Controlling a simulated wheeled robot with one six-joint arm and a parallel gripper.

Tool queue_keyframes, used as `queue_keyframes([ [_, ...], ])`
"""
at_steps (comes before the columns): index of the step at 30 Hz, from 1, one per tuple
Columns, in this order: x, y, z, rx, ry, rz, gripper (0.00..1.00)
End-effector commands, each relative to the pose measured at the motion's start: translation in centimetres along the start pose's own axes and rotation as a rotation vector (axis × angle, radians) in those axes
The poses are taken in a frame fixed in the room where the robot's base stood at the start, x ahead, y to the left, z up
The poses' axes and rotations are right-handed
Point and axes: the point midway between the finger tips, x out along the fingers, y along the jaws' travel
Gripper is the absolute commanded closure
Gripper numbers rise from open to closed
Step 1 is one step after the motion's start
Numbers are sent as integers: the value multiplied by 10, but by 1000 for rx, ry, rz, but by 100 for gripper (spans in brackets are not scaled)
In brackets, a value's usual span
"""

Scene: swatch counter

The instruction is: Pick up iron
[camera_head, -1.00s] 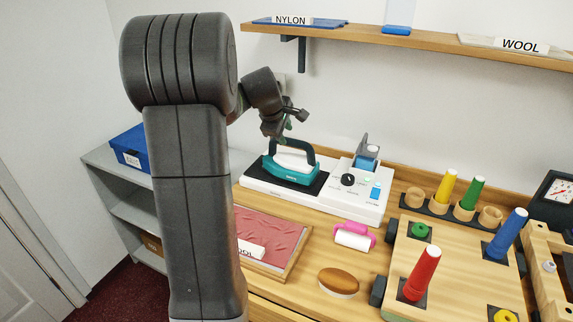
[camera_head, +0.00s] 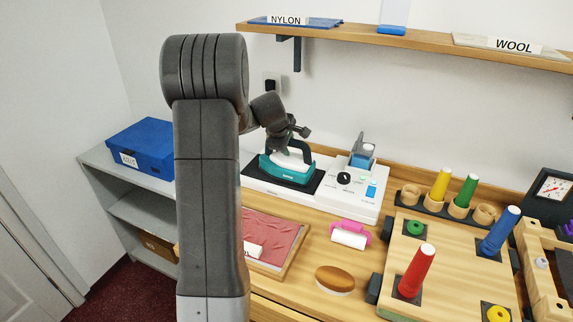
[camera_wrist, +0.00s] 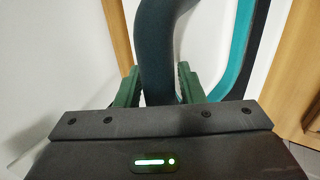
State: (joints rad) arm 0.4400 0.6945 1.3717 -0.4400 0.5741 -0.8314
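The iron (camera_head: 286,167) has a teal body, a white top and a dark handle. It stands on the black pad of a white station (camera_head: 340,203) at the back of the counter. My gripper (camera_head: 291,141) is at the iron's handle, pointing down. In the wrist view, the handle (camera_wrist: 158,50) passes between the two green fingers of my gripper (camera_wrist: 160,92). The fingers stand apart, one on each side, with a thin gap showing. The fingertips are partly hidden by the gripper's body, and firm contact is not visible.
A wooden shelf (camera_head: 400,38) hangs on the wall above. A pink-handled roller (camera_head: 350,235), a brown brush (camera_head: 335,278) and a framed red cloth (camera_head: 270,240) lie in front. A pegboard with coloured cones (camera_head: 440,262) stands at right. A blue box (camera_head: 143,147) sits at left.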

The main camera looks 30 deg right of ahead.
Motion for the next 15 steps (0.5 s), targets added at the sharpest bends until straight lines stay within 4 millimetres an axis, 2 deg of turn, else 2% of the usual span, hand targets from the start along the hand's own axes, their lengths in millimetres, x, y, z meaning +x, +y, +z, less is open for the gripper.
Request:
queue_keyframes([
  [1, 0, 0, 0, 0, 0, 0, 65],
  [6, 0, 0, 0, 0, 0, 0, 98],
  [15, 0, 0, 0, 0, 0, 0, 100],
])
